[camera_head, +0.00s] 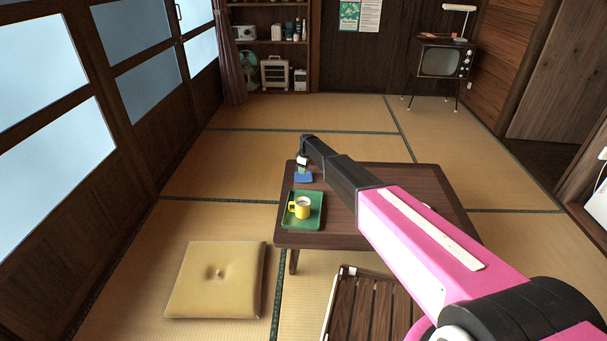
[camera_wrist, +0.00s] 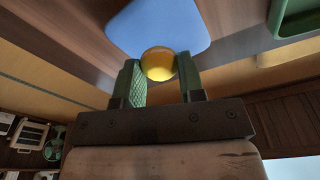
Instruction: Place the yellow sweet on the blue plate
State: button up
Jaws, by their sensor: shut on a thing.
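In the wrist view my gripper (camera_wrist: 159,75) is shut on the yellow sweet (camera_wrist: 159,62), a round ball between its two green fingers. The blue plate (camera_wrist: 155,22) lies beyond the fingertips, behind the sweet in that view. I cannot tell whether the sweet touches the plate. In the head view the blue plate (camera_head: 304,178) is on the far left part of the low table, and my gripper (camera_head: 302,166) is above it. The sweet cannot be made out in the head view.
A floor cushion (camera_head: 217,290) lies at the left, and a slatted wooden seat (camera_head: 368,308) stands in front. My arm hides part of the table.

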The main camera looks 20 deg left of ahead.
jog(key=shift+f, duration=1.4)
jog(key=o, duration=0.9)
jog(key=shift+f, duration=0.1)
